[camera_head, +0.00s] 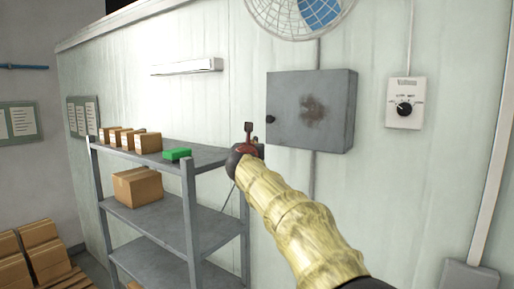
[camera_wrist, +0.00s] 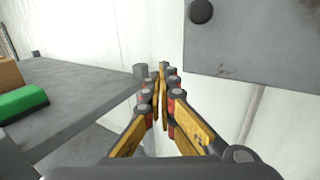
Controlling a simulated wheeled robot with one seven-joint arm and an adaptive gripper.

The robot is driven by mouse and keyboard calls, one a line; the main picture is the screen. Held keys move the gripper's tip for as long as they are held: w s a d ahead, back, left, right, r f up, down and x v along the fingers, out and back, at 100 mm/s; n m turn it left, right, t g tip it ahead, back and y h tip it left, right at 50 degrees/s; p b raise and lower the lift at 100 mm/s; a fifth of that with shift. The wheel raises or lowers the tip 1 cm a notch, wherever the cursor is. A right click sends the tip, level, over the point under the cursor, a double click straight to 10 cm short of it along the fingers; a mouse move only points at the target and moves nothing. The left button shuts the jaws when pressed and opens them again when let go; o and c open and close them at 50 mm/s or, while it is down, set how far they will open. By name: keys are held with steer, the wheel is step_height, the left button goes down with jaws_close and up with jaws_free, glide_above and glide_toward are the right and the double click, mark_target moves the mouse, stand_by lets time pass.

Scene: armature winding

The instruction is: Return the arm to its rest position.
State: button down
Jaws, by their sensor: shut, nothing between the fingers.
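My arm, in a pale yellow sleeve, reaches up and away from the lower right in the head view. My gripper (camera_head: 249,130) is at its end, between the shelf unit and the grey wall box. In the wrist view my gripper (camera_wrist: 162,72) has its yellow and black fingers together at the tips, with nothing seen between them. The fingers point toward the white wall, in front of the gap between the shelf and the box. The wrist hides what lies directly below it.
A grey shelf unit (camera_head: 160,211) at left holds cardboard boxes (camera_head: 148,142) and a green box (camera_head: 177,154); the green box (camera_wrist: 22,103) also shows in the wrist view. A grey wall box (camera_head: 335,105) is close right. A dial panel (camera_head: 405,103) hangs farther right. A fan (camera_head: 298,12) is above.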

steer(key=s+a+n+y+b, duration=0.2)
steer(key=s+a+n, duration=0.3)
steer(key=a, duration=0.2)
steer(key=s+a+f+n+g+y, duration=0.25)
steer(key=a+f+n+y, duration=0.45)
steer(key=f+n, duration=0.4)
steer(key=s+f+n+g+b, duration=0.3)
steer(key=s+f+n+g, duration=0.2)
steer(key=s+f+n, duration=0.65)
steer(key=s+d+f+n+g+h+b, duration=0.2)
steer(key=s+d+f+n+b, duration=0.3)
steer(key=s+d+f+b, duration=0.4)
steer(key=s+d+f+n+g+h+b, duration=0.3)
steer(key=s+d+f+b, duration=0.7)
steer(key=s+d+f, duration=1.3)
steer(key=shift+s+d+f+n+h, duration=0.2)
steer(key=shift+s+f+n+h, duration=0.8)
steer(key=shift+s+f, duration=2.65)
